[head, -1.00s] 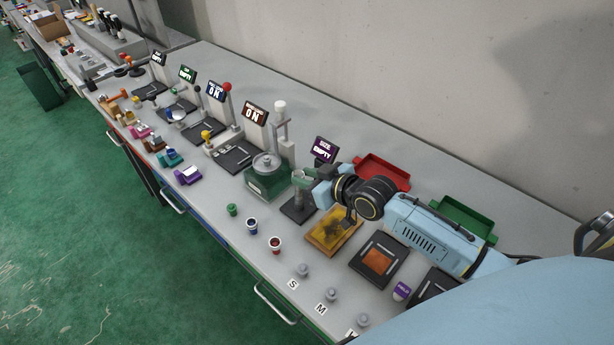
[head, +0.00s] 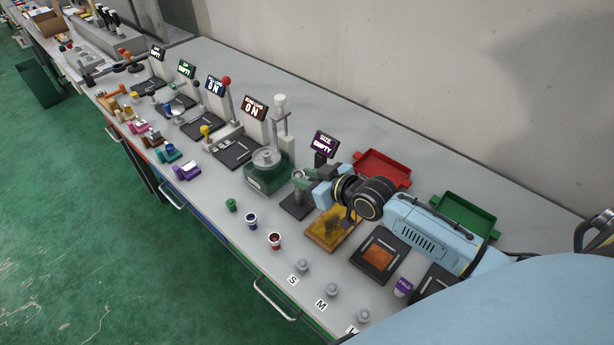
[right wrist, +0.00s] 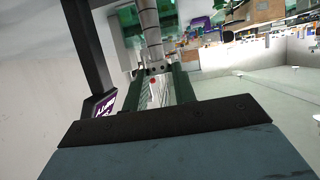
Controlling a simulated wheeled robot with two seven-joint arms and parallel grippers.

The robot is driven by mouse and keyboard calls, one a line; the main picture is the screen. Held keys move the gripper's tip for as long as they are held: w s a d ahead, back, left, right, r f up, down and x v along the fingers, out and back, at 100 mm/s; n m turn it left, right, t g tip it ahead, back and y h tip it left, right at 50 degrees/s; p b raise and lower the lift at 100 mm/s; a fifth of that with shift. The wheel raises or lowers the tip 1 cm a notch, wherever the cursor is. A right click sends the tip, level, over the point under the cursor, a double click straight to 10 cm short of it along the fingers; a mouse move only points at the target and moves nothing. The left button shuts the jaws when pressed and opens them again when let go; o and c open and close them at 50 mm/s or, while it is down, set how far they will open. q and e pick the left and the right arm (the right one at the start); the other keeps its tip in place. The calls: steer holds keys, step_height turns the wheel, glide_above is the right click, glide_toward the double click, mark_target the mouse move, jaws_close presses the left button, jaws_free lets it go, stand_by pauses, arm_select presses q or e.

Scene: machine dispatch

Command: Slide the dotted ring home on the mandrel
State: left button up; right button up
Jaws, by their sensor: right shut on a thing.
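The mandrel (head: 299,197) is a grey upright post on a dark base, beside a purple sign reading SIZE EMPTY. My right gripper (head: 301,177) is at its upper end, coming from the right. In the right wrist view my dark green fingers (right wrist: 158,88) are shut on the ring (right wrist: 158,94), a pale metal piece with a red dot and small dark dots. The grey mandrel rod (right wrist: 149,30) lies in line with the ring there. I cannot tell how far the ring is around it. My left gripper is not in view.
A green machine (head: 268,172) stands close left of the mandrel. A yellow tray (head: 329,232) and a black pad (head: 380,256) lie under my right arm. Red (head: 383,165) and green (head: 464,213) bins stand behind. Small cups and grey knobs line the front edge.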

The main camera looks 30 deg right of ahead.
steer(key=shift+f+b, duration=0.55)
steer(key=shift+f, duration=0.45)
steer(key=o, duration=1.5)
steer(key=shift+r, duration=0.15)
step_height(320, 180, up, 6)
steer(key=p, duration=0.6)
steer(key=shift+f, duration=0.2)
